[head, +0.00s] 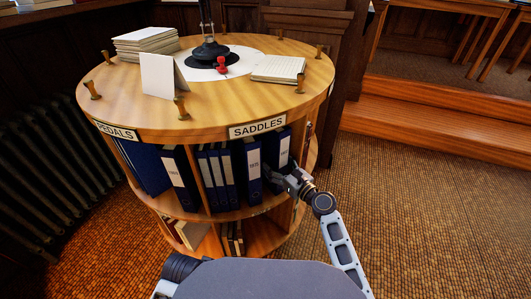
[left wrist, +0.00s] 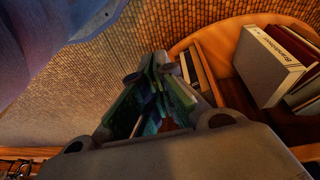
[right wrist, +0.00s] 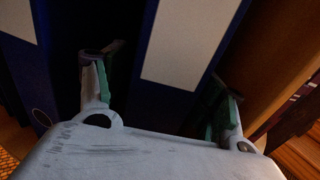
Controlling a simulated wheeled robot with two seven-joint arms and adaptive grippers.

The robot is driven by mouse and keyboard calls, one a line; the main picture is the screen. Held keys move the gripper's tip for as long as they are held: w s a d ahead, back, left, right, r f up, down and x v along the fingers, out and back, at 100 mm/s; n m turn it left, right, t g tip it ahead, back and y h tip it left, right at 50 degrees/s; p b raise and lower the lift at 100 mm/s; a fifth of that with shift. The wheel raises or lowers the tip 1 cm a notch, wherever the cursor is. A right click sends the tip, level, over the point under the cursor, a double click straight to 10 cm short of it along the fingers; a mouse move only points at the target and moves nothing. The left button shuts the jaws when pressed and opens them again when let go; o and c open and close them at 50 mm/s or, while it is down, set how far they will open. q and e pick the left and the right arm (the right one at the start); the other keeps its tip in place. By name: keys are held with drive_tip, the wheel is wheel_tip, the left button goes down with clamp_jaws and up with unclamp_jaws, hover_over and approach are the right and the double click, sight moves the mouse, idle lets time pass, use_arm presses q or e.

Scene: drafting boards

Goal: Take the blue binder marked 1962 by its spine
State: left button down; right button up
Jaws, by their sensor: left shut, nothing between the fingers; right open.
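Several blue binders stand upright on the upper shelf of a round wooden stand, under the SADDLES and PEDALS signs. The rightmost blue binder (head: 282,146) has a white spine label whose number I cannot read surely. My right gripper (head: 290,180) is open at this binder's lower spine. In the right wrist view, my right gripper (right wrist: 160,90) has its fingers on either side of a blue binder (right wrist: 185,40) with a blank-looking white label. I cannot tell whether they touch it. My left gripper (left wrist: 150,90) is shut and empty, in the left wrist view only.
The stand's round top (head: 110,85) overhangs the shelf and carries a paper stack (head: 146,42), a white folded card (head: 158,75) and a lamp base (head: 210,52). A lower shelf holds more volumes. A wooden step (head: 440,105) is at right. The floor at right is clear.

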use_arm(q)
drive_tip(key=shift+s+d+r+b, duration=0.15)
drive_tip(key=shift+r+b, duration=0.15)
drive_tip(key=shift+r, duration=0.5)
use_arm(e)
drive_tip(key=shift+x, duration=1.6)
drive_tip(key=shift+c, duration=0.2)
drive_tip(key=c, duration=1.4)
drive_tip(key=shift+r, duration=0.1)
drive_tip(key=shift+c, duration=0.3)
